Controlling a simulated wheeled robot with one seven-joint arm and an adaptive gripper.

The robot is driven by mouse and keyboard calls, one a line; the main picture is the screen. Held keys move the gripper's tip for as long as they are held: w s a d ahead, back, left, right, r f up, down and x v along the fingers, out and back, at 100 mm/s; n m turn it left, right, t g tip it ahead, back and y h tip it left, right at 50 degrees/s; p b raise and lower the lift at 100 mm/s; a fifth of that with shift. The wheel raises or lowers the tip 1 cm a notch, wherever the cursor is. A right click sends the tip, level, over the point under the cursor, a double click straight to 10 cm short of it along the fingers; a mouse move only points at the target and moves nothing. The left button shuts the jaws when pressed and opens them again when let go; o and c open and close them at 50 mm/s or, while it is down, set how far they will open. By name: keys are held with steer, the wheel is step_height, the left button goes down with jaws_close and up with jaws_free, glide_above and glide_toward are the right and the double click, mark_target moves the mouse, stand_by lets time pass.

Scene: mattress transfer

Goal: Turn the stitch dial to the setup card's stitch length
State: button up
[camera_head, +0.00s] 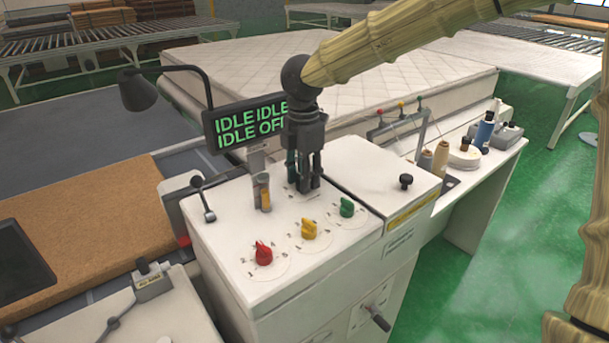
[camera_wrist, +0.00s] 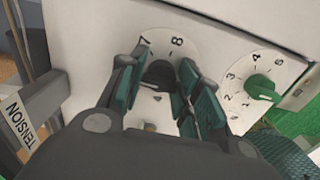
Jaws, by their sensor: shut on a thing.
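My gripper (camera_head: 306,187) points down at the far part of the white control panel's top. In the wrist view its two green-padded fingers (camera_wrist: 162,70) stand on either side of a dark dial knob (camera_wrist: 158,76) and are closed on it. The fingers hide other marks and the dial's name. The knob's pointer direction cannot be read. In the head view the gripper hides this knob. I cannot make out a readable setup card.
A green dial (camera_head: 346,208) is close to my gripper, with yellow (camera_head: 309,229) and red (camera_head: 264,253) dials nearer. A screen (camera_head: 246,122) with IDLE and OFF text stands behind, partly hidden by my gripper. A lever (camera_head: 204,200) and small cylinder (camera_head: 262,191) are left.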

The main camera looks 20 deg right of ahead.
steer(key=shift+p, duration=0.35)
steer(key=n+p, duration=0.3)
steer(key=shift+r, duration=0.15)
steer(key=n+p, duration=0.2)
steer(key=shift+n+p, duration=0.3)
steer(key=shift+p, duration=0.05)
steer(key=n+p, duration=0.2)
steer(key=shift+a+n+p, duration=0.1)
steer(key=shift+n+p, duration=0.3)
steer(key=shift+f+n+p, duration=0.2)
steer(key=shift+n+p, duration=0.4)
steer(key=shift+n, duration=0.2)
steer(key=o, duration=1)
steer(key=shift+w+f, duration=0.1)
steer(key=shift+o, duration=0.2)
